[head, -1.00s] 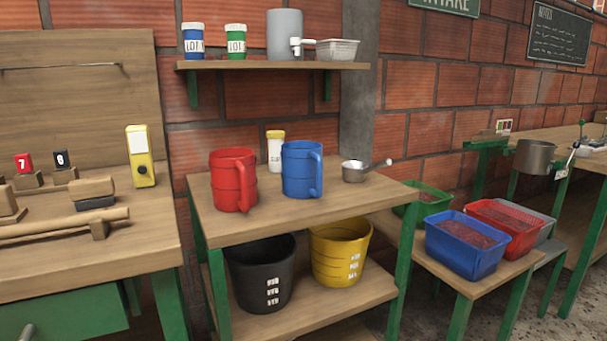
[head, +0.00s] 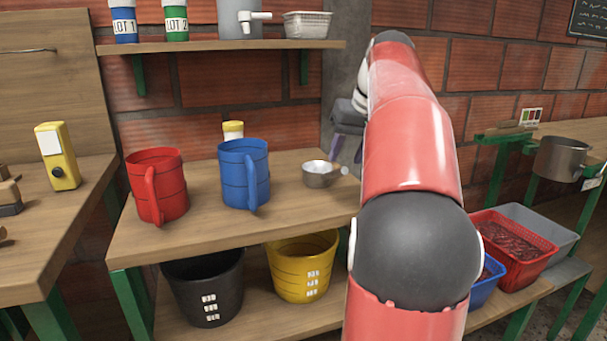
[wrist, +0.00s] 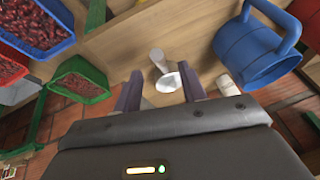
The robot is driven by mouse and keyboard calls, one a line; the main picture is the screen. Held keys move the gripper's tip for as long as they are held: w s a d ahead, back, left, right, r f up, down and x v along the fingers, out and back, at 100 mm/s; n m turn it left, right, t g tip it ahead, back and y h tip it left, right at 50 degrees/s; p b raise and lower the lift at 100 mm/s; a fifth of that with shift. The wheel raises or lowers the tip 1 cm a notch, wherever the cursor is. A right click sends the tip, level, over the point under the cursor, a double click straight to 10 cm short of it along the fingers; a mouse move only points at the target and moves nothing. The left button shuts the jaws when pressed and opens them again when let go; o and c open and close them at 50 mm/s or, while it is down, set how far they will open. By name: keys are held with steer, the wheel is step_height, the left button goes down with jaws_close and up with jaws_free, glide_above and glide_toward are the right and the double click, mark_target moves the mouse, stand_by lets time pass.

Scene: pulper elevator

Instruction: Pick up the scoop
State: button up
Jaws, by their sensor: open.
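The scoop (head: 317,176) is a small metal cup with a short handle, on the right part of the wooden table (head: 275,215) in the head view. The handle points right, and its tip shows close to my arm. In the wrist view the scoop (wrist: 168,84) lies between the two purple fingers in the picture. My gripper (wrist: 161,72) is open and empty. In the head view its dark fingers show above and just right of the scoop, partly hidden by my red arm. I cannot tell the exact gap between fingers and scoop.
A blue jug (head: 243,180) stands left of the scoop, with a white yellow-capped bottle (head: 233,130) behind it and a red jug (head: 157,185) further left. A grey pillar and brick wall rise behind. A shelf (head: 220,46) hangs above. Crates of red cherries (head: 515,245) stand right.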

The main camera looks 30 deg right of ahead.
mark_target(335, 173)
steer(key=shift+w+f, duration=0.1)
steer(key=shift+w, duration=0.35)
steer(key=x, duration=0.5)
steer(key=b+x, duration=0.1)
steer(key=x, duration=0.1)
steer(key=shift+w+d, duration=0.3)
steer(key=shift+w, duration=0.1)
jaws_close()
